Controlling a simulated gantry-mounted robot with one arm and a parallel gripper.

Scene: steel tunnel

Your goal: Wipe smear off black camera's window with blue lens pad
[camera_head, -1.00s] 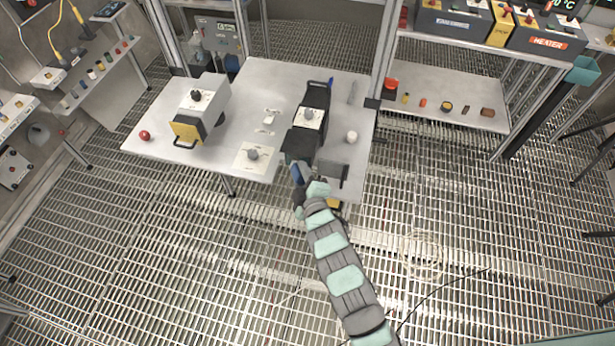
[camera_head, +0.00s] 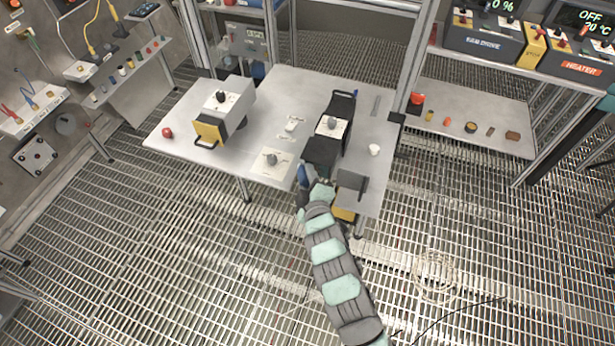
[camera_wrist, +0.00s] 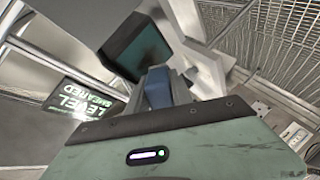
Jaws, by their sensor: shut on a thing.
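The black camera (camera_head: 322,150) stands on the right part of the table, a white label and knob on its top. In the wrist view its dark, teal-tinted window (camera_wrist: 148,50) shows within a black hood; I cannot make out a smear on it. My gripper (camera_head: 307,182) is at the camera's near end, shut on the blue lens pad (camera_head: 303,174). In the wrist view the pad (camera_wrist: 157,88) stands upright between the fingers, overlapping the lower edge of the window. I cannot tell whether it touches the glass.
A lit sign (camera_wrist: 85,100) reads "LEVEL SMEARED". A grey-and-yellow camera (camera_head: 222,112) and red ball (camera_head: 167,132) are on the table's left. A grey plate (camera_head: 351,184) and yellow block (camera_head: 345,213) are close right of my gripper. A white cup (camera_head: 374,149) stands farther right.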

